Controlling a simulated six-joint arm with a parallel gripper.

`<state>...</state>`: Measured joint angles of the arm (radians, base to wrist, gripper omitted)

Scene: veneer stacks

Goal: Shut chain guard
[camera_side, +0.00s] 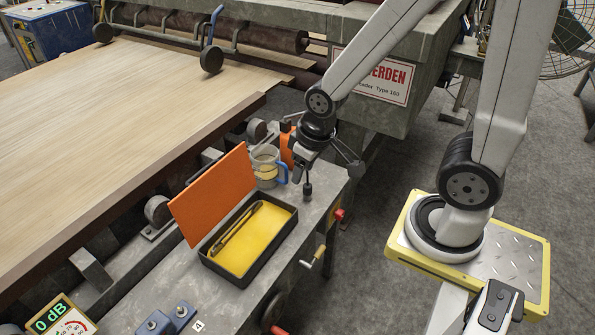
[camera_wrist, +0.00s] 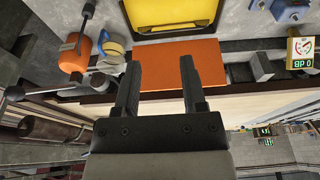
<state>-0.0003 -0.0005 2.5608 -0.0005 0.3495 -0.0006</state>
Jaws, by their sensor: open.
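An orange flat panel (camera_side: 213,195), which looks like the chain guard, stands tilted up along the back long edge of a shallow black tray (camera_side: 284,233) with a yellow floor. It is raised, so the tray is open on top. A dark slim item (camera_side: 238,228) lies in the tray. In the wrist view the panel (camera_wrist: 182,52) shows beyond and between my fingers, below the yellow tray floor (camera_wrist: 170,14). My gripper (camera_side: 308,165) hangs over the bench right of the tray, apart from the panel. Its two fingers (camera_wrist: 158,75) are spread and empty.
A sound meter (camera_side: 62,318) and blue block (camera_side: 172,320) sit at the near end. Large veneer sheets (camera_side: 110,130) lie left.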

